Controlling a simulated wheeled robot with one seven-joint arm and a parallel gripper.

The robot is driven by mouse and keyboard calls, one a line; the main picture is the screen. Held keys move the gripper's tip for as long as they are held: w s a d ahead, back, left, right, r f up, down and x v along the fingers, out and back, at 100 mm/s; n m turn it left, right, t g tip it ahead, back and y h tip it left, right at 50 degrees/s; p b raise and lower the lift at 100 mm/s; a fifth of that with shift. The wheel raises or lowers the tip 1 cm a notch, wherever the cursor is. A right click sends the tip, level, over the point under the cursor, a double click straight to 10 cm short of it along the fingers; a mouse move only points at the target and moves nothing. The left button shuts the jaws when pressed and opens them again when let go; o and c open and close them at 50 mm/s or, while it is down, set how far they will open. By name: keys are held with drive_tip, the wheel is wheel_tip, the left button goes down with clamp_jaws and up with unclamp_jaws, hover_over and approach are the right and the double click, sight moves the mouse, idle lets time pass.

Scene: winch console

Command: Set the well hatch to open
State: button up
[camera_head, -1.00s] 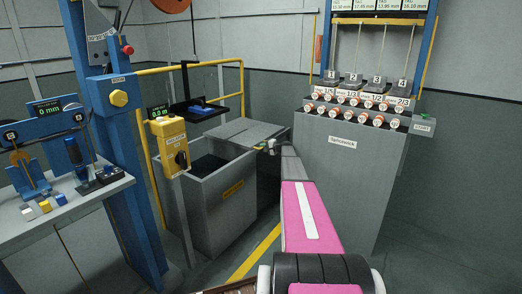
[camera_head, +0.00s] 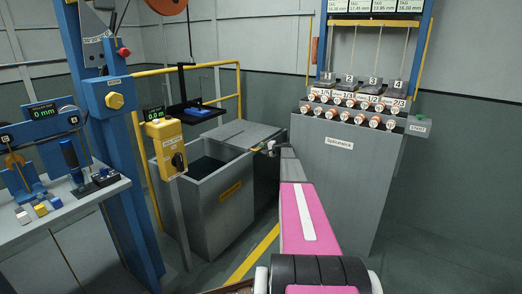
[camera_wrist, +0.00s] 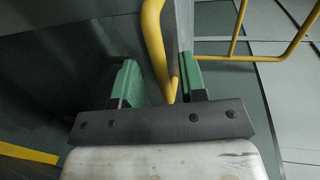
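The well (camera_head: 219,205) is a grey box with a dark opening at its top left. A flat grey panel (camera_head: 240,134), apparently the hatch, lies over its right and back part. My gripper (camera_head: 268,147) is at the panel's right front edge; it is small there and partly hidden by my arm. In the wrist view my gripper (camera_wrist: 158,82) has its two green fingers apart. A curved yellow bar (camera_wrist: 154,38) passes between them, closer to the right finger. I cannot tell whether the bar is touched, or whether it is a hatch handle or a railing.
A grey console (camera_head: 340,185) with several knobs stands close right of my arm. A yellow control box (camera_head: 166,147) on a post stands left of the well. A yellow railing (camera_head: 190,66) runs behind. A workbench (camera_head: 60,215) is at far left. Floor at right is clear.

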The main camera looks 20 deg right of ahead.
drive_tip(key=v, duration=0.9)
drive_tip(key=shift+s, duration=0.15)
